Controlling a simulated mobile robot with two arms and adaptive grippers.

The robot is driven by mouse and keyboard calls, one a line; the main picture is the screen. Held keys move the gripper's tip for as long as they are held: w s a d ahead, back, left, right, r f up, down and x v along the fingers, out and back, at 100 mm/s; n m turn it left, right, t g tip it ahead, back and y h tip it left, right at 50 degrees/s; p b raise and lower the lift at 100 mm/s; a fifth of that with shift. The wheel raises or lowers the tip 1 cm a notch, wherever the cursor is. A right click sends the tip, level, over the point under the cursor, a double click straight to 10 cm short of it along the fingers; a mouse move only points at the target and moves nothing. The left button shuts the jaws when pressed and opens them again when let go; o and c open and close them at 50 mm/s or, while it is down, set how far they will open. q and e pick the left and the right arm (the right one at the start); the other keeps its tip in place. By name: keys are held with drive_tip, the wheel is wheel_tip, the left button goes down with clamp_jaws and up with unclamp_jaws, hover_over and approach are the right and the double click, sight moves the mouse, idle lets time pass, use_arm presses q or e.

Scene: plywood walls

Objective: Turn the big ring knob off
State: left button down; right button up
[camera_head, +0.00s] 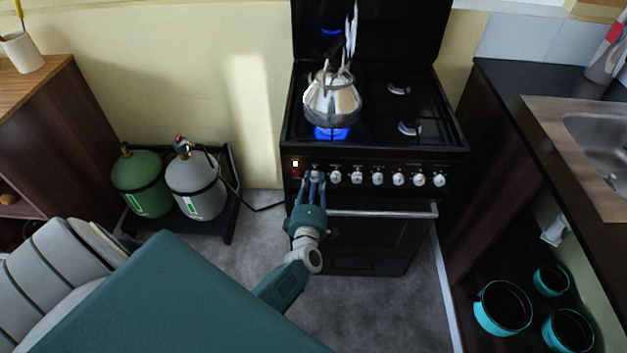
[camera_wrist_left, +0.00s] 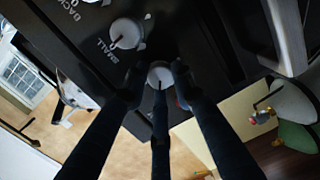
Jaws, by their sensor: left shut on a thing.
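The black stove (camera_head: 372,155) has a row of several white knobs along its front. My left gripper (camera_head: 315,182) is at the leftmost knob (camera_head: 316,173), with its fingers around it. In the left wrist view this knob (camera_wrist_left: 160,73) sits between the dark fingertips (camera_wrist_left: 158,86), which are shut on it. Its label is hidden. The neighbouring knob (camera_wrist_left: 126,33) has the word SMALL by it. A blue flame (camera_head: 331,132) burns under the metal kettle (camera_head: 332,100) on the front left ring. My right gripper is not in view.
An oven handle (camera_head: 390,213) runs below the knobs. A green gas bottle (camera_head: 142,184) and a grey one (camera_head: 197,187) stand at the left. A dark counter with a sink (camera_head: 600,145) is at the right. Turquoise pots (camera_head: 502,308) are below it.

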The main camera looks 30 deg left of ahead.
use_arm(q)
drive_tip(key=m, duration=0.2)
drive_tip(key=m+p, duration=0.1)
drive_tip(key=m, duration=0.2)
drive_tip(key=shift+w+d+g, duration=0.1)
drive_tip(key=shift+d+g, duration=0.1)
drive_tip(key=shift+g, duration=0.1)
drive_tip(key=shift+d+f+m+y+p, duration=0.1)
drive_tip(key=shift+m+y+p, duration=0.3)
drive_tip(key=shift+m, duration=1.9)
drive_tip(key=c, duration=1.4)
unclamp_jaws()
drive_tip(key=shift+f, duration=0.1)
drive_tip(key=shift+c, duration=0.2)
